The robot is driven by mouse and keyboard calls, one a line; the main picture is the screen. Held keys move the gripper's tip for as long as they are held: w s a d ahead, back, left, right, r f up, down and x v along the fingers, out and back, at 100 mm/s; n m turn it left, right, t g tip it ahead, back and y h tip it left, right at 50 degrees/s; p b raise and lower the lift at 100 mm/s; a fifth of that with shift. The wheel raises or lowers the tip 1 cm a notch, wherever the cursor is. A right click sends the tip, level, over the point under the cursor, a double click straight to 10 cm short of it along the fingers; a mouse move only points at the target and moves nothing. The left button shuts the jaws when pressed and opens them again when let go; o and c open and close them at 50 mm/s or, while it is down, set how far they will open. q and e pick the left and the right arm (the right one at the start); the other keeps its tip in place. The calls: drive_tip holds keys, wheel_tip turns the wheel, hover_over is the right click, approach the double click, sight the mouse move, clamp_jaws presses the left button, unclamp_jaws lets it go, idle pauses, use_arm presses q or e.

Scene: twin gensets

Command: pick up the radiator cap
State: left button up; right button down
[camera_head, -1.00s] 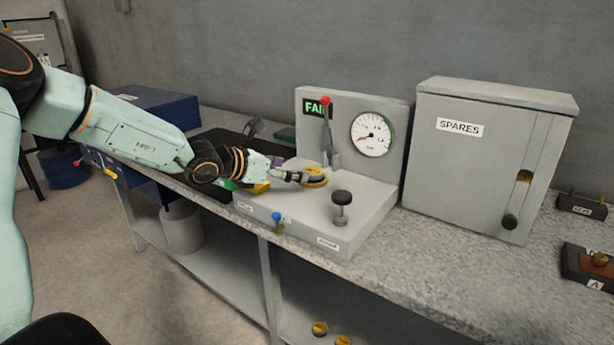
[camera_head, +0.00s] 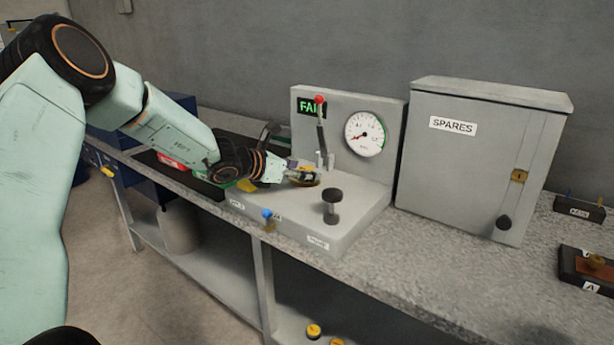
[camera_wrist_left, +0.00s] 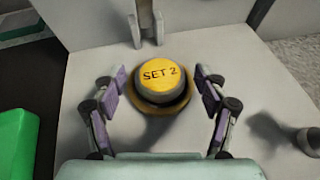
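A round yellow cap (camera_wrist_left: 160,77) marked SET 2 sits on a wider brass-coloured ring on the grey test stand. In the head view the cap (camera_head: 308,181) is small and partly hidden by my left gripper (camera_head: 302,175). In the left wrist view my left gripper (camera_wrist_left: 163,97) is open, one finger on each side of the cap, with gaps between the pads and the cap. My right gripper is not in view.
The test stand (camera_head: 345,222) has a red-knobbed lever (camera_head: 320,125), a gauge (camera_head: 365,134) and a black knob (camera_head: 332,196). A SPARES cabinet (camera_head: 465,170) stands to the right. A green block (camera_wrist_left: 17,145) lies at left in the wrist view. Yellow caps (camera_head: 313,331) are on the lower shelf.

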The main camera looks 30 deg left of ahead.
use_arm(q)
drive_tip(key=shift+d, duration=0.1)
drive_tip(key=shift+c, duration=0.7)
drive_tip(key=shift+a, duration=0.25)
drive_tip(key=c, duration=0.5)
drive_tip(key=shift+d, duration=0.25)
drive_tip(key=c, duration=0.4)
drive_tip(key=shift+a, duration=0.1)
